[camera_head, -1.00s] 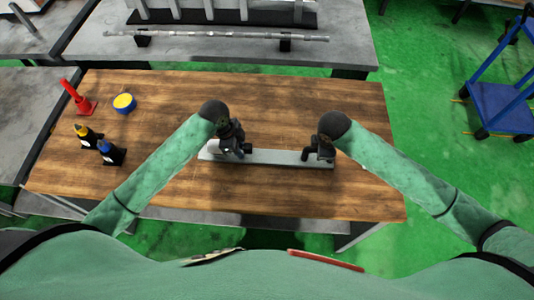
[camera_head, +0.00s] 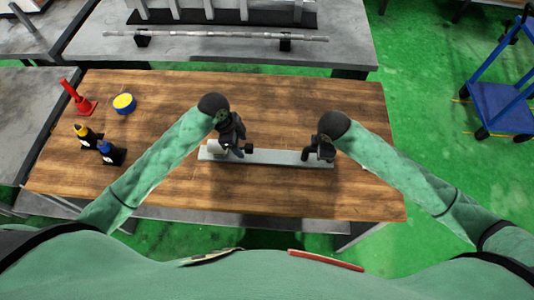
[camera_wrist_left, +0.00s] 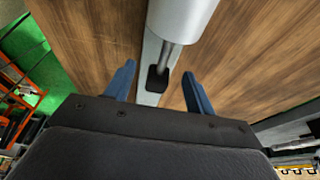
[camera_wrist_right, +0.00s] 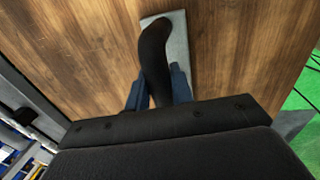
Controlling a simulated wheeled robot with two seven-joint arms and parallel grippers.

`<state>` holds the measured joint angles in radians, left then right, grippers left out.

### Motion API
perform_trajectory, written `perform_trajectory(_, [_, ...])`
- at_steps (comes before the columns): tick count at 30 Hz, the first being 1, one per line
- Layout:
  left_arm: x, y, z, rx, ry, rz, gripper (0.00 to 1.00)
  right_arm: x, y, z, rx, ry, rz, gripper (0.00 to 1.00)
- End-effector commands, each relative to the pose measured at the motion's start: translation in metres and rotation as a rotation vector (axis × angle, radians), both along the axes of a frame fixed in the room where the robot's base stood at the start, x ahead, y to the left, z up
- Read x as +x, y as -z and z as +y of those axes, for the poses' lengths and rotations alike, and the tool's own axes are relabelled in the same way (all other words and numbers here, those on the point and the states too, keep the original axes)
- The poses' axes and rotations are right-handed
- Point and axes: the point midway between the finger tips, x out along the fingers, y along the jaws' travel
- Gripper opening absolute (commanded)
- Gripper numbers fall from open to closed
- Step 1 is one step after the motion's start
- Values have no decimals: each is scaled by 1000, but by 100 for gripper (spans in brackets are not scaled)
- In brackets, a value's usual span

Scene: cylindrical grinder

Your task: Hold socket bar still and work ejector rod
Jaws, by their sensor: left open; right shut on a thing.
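The socket bar (camera_head: 280,157) is a long flat grey bar lying across the front middle of the wooden table. A light grey cylinder (camera_head: 220,147) stands at its left end; in the left wrist view the cylinder (camera_wrist_left: 183,14) has a thin metal rod (camera_wrist_left: 168,56) with a black end pad (camera_wrist_left: 157,78). My left gripper (camera_wrist_left: 158,72) is open, its blue fingers on either side of the pad with gaps showing. My right gripper (camera_wrist_right: 160,74) is shut on the black curved handle (camera_wrist_right: 153,48) at the bar's right end, partly hiding it.
A grey bench (camera_head: 220,50) with a long metal shaft is behind. The table's middle back is clear.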

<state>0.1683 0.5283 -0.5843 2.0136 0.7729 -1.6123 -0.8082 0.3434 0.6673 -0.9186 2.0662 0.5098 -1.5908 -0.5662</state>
Motion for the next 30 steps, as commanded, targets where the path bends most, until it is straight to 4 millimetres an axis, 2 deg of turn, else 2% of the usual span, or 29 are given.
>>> perform_trajectory(15, [0, -42, 0, 0, 2, -2, 55, 0, 0, 0, 1, -1, 0, 0])
perform_trajectory(27, [0, -49, 0, 1, 0, 0, 55, 0, 0, 0, 1, -1, 0, 0])
perform_trajectory(28, [0, -49, 0, 1, 0, 0, 55, 0, 0, 0, 1, -1, 0, 29])
perform_trajectory(30, [0, -49, 0, 0, 0, 0, 55, 0, 0, 0, 1, -1, 0, 43])
